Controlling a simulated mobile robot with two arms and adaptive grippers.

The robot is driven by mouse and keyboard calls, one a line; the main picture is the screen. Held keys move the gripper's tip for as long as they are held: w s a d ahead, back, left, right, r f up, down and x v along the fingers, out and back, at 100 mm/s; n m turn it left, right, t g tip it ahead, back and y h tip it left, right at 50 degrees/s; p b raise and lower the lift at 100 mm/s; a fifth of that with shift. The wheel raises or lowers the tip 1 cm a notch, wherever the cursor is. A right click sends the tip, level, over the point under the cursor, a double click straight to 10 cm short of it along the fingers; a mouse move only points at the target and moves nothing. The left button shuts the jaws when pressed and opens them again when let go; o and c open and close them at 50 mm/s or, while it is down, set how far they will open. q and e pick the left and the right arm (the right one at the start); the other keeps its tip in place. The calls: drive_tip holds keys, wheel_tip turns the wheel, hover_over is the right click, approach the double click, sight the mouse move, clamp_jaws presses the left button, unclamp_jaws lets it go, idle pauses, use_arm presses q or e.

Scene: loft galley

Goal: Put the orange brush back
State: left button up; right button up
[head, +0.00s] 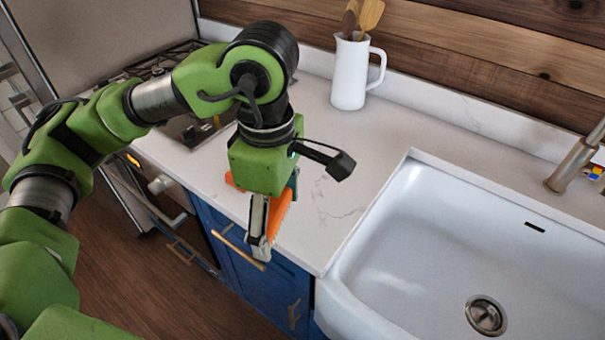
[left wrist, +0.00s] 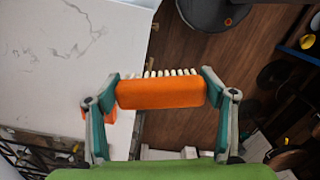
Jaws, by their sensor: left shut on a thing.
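The orange brush (head: 282,212) is held by my left gripper (head: 268,222), over the counter's front edge left of the sink. In the left wrist view the orange brush (left wrist: 160,94) spans the space between both fingers of the left gripper (left wrist: 161,104), with a row of pale bristles on its far side. In the head view a finger hides part of the brush. Another bit of orange shows left of the gripper in the head view and behind the left finger in the wrist view; I cannot tell whether it belongs to the brush. My right gripper is not in view.
A white sink (head: 455,235) with a faucet (head: 575,165) is at the right. A white pitcher (head: 349,75) with wooden utensils (head: 368,15) stands at the back of the counter (head: 345,190). A stove (head: 165,65) is at the left. The counter between pitcher and sink is clear.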

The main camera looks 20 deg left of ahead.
use_arm(q)
drive_tip(key=shift+w+r+n+p, duration=0.15)
drive_tip(key=shift+r+n+p, duration=0.3)
drive_tip(key=shift+r, duration=0.35)
drive_tip(key=w+f+p, duration=0.3)
drive_tip(key=w+f, duration=0.1)
drive_tip(key=w, duration=0.5)
drive_tip(key=p, duration=0.2)
hover_over(301, 208)
drive_tip(key=s, duration=0.1)
wheel_tip(301, 208, down, 4)
drive_tip(key=shift+s+f, duration=0.15)
drive_tip(key=shift+f, duration=0.1)
drive_tip(key=shift+w+f, duration=0.6)
drive_tip(key=shift+f, duration=0.15)
wheel_tip(301, 208, down, 3)
drive_tip(key=shift+p, duration=0.45)
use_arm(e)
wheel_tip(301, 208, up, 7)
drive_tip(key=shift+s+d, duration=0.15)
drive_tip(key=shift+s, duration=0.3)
use_arm(q)
drive_tip(key=shift+f, duration=0.1)
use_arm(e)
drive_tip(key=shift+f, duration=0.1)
